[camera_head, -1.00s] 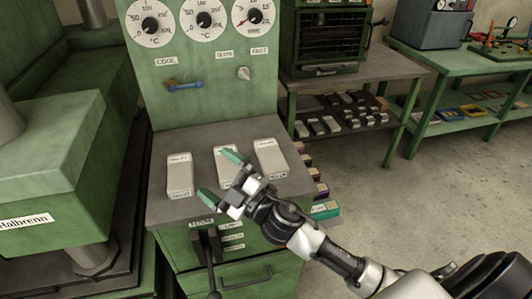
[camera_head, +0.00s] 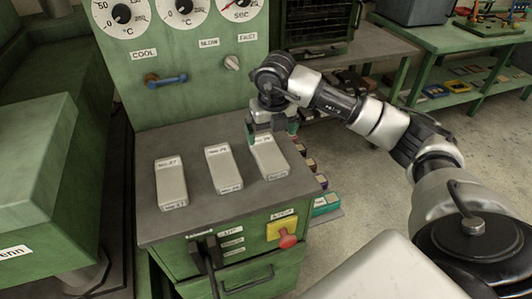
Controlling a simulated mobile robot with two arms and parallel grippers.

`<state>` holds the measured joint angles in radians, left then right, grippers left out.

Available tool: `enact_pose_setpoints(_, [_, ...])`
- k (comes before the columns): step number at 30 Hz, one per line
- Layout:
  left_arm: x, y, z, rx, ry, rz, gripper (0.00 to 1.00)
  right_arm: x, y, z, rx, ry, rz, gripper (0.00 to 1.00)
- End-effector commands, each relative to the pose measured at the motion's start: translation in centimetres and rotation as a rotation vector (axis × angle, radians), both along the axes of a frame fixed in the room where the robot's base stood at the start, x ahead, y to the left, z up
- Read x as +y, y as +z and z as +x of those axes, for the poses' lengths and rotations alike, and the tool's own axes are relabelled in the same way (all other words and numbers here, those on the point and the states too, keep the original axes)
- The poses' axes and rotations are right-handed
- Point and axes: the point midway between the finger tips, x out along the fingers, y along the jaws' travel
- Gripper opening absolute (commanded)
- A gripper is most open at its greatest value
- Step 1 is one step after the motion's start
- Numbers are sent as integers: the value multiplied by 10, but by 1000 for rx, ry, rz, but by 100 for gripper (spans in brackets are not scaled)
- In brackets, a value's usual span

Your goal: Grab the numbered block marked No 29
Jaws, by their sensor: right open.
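Three pale grey blocks lie in a row on the grey top of the green cabinet: a left block (camera_head: 171,185), a middle block (camera_head: 223,169) and a right block (camera_head: 270,160). Each has small labels. The left label seems to read 27; the others are too small to read surely, so I cannot confirm which is No 29. My right gripper (camera_head: 271,134) is open and points down at the far end of the right block, its green-tipped fingers on either side. It hides part of that block's far end; contact cannot be told. My left gripper is not in view.
The cabinet top (camera_head: 205,217) is bare in front of the blocks. A panel with dials and a blue-handled lever (camera_head: 166,80) rises behind. A red button (camera_head: 287,240) and a dark lever (camera_head: 207,255) are on the cabinet front. Shelves stand at the back right.

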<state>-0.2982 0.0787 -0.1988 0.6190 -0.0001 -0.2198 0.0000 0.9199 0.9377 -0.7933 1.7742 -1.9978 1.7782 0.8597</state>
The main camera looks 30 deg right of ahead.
Motion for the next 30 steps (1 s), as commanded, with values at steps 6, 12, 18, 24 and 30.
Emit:
enact_pose_setpoints(6, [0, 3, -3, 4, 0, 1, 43, 0, -31, 3, 2, 4, 3, 100])
enact_pose_setpoints(12, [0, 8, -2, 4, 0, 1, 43, 0, -46, 7, 4, 3, 5, 100])
enact_pose_setpoints(18, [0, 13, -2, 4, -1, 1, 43, 0, -76, 14, 3, 5, 5, 100])
enact_pose_setpoints(24, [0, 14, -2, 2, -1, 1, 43, 0, -86, 15, 0, 6, 5, 100])
enact_pose_setpoints(30, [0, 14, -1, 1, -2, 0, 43, 0, -86, 15, 0, 6, 5, 92])
